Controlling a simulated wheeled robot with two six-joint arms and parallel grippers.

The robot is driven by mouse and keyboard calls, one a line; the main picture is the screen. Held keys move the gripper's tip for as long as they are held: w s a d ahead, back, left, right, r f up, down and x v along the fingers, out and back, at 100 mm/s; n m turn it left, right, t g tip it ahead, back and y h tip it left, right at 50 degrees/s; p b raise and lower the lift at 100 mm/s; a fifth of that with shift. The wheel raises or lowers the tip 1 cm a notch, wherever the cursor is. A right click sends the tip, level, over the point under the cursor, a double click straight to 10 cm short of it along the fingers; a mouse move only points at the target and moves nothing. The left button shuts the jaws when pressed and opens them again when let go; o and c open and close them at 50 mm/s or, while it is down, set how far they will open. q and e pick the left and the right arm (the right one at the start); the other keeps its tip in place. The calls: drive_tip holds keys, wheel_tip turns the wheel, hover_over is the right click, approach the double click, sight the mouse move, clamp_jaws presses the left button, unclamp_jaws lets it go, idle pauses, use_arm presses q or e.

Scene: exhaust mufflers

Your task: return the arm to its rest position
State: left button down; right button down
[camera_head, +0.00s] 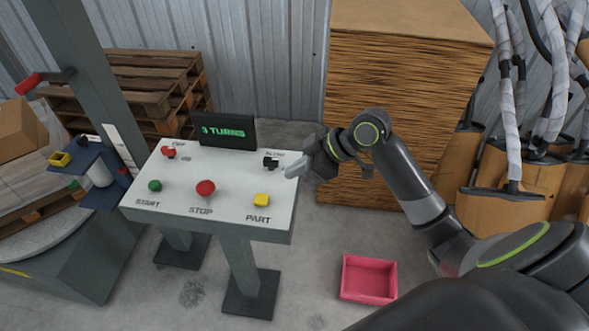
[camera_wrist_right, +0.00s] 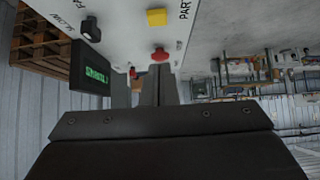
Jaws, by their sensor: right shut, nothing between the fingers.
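My right arm comes in from the right in the head view. Its right gripper (camera_head: 294,171) is shut and empty, just at the right edge of the control panel (camera_head: 228,178), near the black knob (camera_head: 270,162). In the right wrist view the shut fingers (camera_wrist_right: 154,90) point toward the red stop button (camera_wrist_right: 160,55); whether they touch anything there is hard to tell. My left gripper does not show in either view.
The panel carries a green start button (camera_head: 155,185), a yellow part button (camera_head: 261,200) and a display (camera_head: 223,131) reading "3 TURNS". A pink bin (camera_head: 369,262) lies on the floor. A cardboard stack (camera_head: 400,90) stands behind my arm.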

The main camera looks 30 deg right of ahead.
drive_tip(key=s+d+f+m+h, duration=0.35)
drive_tip(key=s+f+m, duration=0.25)
drive_tip(key=s+f, duration=0.6)
drive_tip(key=s+d+f+m+g+h, duration=0.1)
drive_tip(key=s+d+m+h, duration=0.15)
drive_tip(key=s, duration=0.45)
drive_tip(key=s+d+f+m+g+h, duration=0.1)
drive_tip(key=s+d+m+h, duration=0.15)
drive_tip(key=s, duration=0.55)
wheel_tip(320, 180, down, 28)
drive_tip(key=d+b, duration=0.1)
drive_tip(key=b, duration=0.1)
drive_tip(key=s+a+f+g+b, duration=0.1)
drive_tip(key=s+f+g, duration=0.1)
drive_tip(key=s+f, duration=1.2)
drive_tip(key=shift+s+a+f+m, duration=0.2)
drive_tip(key=shift+f+m, duration=0.2)
drive_tip(key=shift+f, duration=0.8)
